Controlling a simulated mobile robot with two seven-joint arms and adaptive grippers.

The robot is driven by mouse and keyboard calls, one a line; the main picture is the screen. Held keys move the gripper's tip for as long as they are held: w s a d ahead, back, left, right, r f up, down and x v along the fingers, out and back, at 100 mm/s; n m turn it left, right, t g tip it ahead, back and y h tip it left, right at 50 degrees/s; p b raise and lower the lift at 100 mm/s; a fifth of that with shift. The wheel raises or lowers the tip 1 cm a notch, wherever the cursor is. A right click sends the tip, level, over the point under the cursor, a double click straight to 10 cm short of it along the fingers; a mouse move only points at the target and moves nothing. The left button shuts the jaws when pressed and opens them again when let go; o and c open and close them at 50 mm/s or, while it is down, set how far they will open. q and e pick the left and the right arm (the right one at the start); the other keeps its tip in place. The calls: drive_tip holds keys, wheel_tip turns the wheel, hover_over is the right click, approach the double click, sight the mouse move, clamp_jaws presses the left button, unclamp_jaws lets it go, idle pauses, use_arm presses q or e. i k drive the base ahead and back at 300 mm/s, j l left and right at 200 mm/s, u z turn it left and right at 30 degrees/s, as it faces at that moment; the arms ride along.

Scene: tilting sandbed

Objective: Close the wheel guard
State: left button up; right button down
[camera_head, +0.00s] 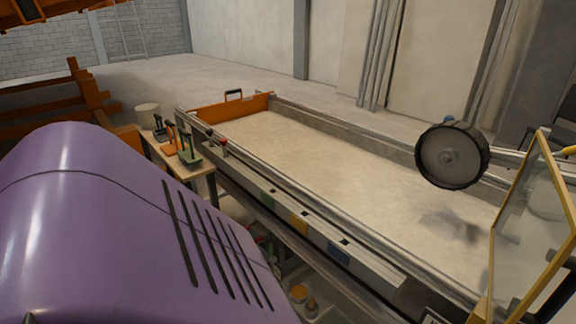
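The wheel guard (493,258) is a clear panel in a yellow frame at the right edge, standing steeply tilted by the near side of the sandbed; the picture edge cuts off part of it. The wheel (450,155) is dark with a ribbed tread and a grey hub, to the left of the guard and apart from it in the picture. A dark shadow lies on the sand below the wheel. Neither my left nor my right gripper is in view.
The long sandbed (310,160) has metal rails and an orange end wall (228,108). A small table (180,165) with hand tools stands at its far left end. Orange racking (88,95) stands at the left. A large purple body fills the lower left.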

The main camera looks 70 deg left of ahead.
sight(557, 259)
drive_tip(key=i+l, duration=0.2)
drive_tip(key=i+l+u, duration=0.65)
drive_tip(key=l+u, duration=0.15)
drive_tip(key=u, duration=0.8)
